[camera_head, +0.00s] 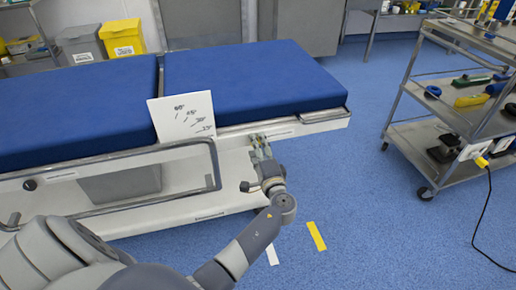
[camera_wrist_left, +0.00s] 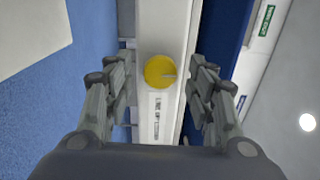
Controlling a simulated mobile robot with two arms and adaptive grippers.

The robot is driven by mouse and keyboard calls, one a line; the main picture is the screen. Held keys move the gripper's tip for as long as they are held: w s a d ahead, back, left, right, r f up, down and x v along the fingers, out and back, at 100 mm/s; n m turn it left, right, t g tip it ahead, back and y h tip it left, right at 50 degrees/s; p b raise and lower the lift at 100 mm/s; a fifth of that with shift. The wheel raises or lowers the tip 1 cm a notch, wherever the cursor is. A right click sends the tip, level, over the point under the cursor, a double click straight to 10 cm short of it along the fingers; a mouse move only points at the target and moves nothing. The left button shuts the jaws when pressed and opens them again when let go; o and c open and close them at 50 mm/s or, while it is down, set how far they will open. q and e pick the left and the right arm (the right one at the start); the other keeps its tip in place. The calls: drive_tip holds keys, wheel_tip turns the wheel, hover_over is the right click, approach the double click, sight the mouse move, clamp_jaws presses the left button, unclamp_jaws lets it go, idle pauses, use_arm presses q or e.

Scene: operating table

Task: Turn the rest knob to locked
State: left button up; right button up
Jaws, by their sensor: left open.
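My left gripper (camera_head: 260,147) is at the side rail of the operating table, near its right end. In the left wrist view the gripper is open, with one finger on each side of a round yellow knob (camera_wrist_left: 160,71). The knob sits on a white rail (camera_wrist_left: 150,28), with a pale pointer mark toward its right side. The fingers look apart from the knob. Small lettering below it is too blurred to read. In the head view I cannot make out the knob behind the gripper. My right gripper is not in view.
The table has blue pads (camera_head: 250,82) and a white angle card (camera_head: 184,118) standing at its edge. A black knob (camera_head: 30,185) is at the left of the side rail. A metal cart (camera_head: 400,110) with tools stands at right. The blue floor between is mostly clear.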

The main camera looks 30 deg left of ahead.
use_arm(q)
drive_tip(key=v, duration=1.2)
